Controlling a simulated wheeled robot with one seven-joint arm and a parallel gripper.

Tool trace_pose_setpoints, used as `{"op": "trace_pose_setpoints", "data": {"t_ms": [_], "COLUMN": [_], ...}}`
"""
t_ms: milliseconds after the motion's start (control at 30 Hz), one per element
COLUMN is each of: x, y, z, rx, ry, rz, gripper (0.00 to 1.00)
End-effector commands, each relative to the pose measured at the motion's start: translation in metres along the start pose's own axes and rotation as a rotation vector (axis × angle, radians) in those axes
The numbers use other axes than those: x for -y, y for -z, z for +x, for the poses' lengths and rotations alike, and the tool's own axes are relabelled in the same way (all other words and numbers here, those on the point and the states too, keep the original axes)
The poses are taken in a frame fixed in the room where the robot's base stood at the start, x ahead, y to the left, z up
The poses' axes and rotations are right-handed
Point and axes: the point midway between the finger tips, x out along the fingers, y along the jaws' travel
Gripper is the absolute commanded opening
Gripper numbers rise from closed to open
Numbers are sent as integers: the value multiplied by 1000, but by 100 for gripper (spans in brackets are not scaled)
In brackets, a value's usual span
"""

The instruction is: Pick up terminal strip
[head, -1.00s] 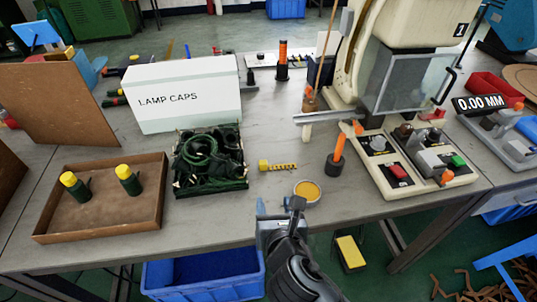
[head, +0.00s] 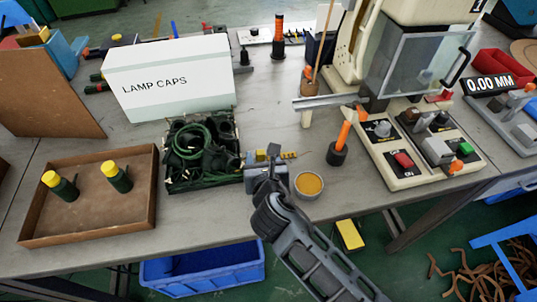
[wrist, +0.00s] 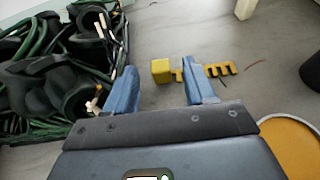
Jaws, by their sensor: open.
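The terminal strip (head: 289,155) is a small yellow piece with a toothed, comb-like part, lying on the grey table. In the head view it is partly hidden behind my gripper (head: 260,155). In the wrist view the strip (wrist: 215,72) lies beyond the fingertips. Its block-shaped left end (wrist: 161,70) shows in the gap between the blue fingers, and its toothed part runs right, past the right finger. My gripper (wrist: 160,82) is open and empty, just above the table in front of the strip, with no contact visible.
A dark crate of green and black cables (head: 202,185) stands close left of my gripper. A round tin of orange stuff (head: 309,184) is close on the right. Further off are a brown tray (head: 150,200), a LAMP CAPS box (head: 170,80), an orange-handled tool (head: 341,140) and a machine (head: 410,60).

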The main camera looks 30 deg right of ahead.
Motion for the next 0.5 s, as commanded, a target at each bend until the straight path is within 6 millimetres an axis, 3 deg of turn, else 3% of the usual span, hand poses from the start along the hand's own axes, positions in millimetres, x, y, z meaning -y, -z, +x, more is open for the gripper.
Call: {"op": "trace_pose_setpoints", "data": {"t_ms": [133,367,500], "x": [0,0,0], "y": [0,0,0], "z": [11,12,12], "rx": [0,0,0], "ry": [0,-1,-1], "rz": [0,1,1], "gripper": [55,55,41]}}
